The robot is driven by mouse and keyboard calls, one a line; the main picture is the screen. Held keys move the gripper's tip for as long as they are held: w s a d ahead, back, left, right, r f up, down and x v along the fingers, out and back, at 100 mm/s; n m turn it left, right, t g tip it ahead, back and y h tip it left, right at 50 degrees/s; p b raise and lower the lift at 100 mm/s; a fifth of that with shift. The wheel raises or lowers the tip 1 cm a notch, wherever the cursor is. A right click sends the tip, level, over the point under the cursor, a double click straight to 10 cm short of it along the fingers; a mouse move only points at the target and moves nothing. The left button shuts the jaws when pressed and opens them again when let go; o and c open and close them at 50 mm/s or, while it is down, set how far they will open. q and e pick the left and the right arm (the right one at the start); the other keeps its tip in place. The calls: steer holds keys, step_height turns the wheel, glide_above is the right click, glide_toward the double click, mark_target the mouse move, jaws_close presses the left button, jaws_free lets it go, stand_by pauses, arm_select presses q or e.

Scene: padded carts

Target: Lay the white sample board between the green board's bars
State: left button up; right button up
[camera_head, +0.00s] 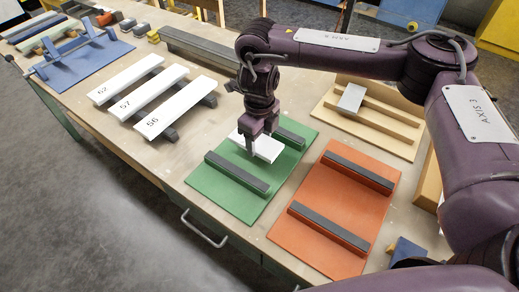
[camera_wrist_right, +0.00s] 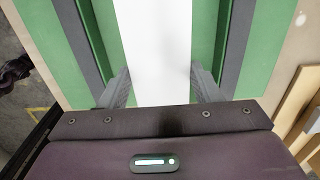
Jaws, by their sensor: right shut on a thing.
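The white sample board (camera_head: 268,151) is held in my right gripper (camera_head: 259,141), over the green board (camera_head: 224,199). The green board carries two grey-topped bars, the near bar (camera_head: 237,174) and the far bar (camera_head: 290,134). In the right wrist view the white board (camera_wrist_right: 160,40) runs lengthwise between the bars, roughly parallel to them, with a finger (camera_wrist_right: 118,88) on each side. Green surface shows on both sides. I cannot tell whether the white board touches the green board or hangs just above it. My left gripper is not in view.
An orange board (camera_head: 327,211) with two bars lies to the right. A tan board (camera_head: 392,128) with bars and a grey block lies behind it. White boards numbered 62, 57 and 56 (camera_head: 175,108) rest on dark supports at left. A blue board (camera_head: 85,70) is farther left.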

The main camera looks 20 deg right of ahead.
mark_target(259, 142)
step_height(259, 142, down, 4)
steer(key=shift+f+b, duration=0.1)
steer(key=shift+b, duration=0.25)
steer(key=shift+f, duration=0.1)
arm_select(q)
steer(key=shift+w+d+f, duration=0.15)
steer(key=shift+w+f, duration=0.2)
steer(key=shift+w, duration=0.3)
arm_select(e)
steer(key=shift+f, duration=0.15)
steer(key=o, duration=1)
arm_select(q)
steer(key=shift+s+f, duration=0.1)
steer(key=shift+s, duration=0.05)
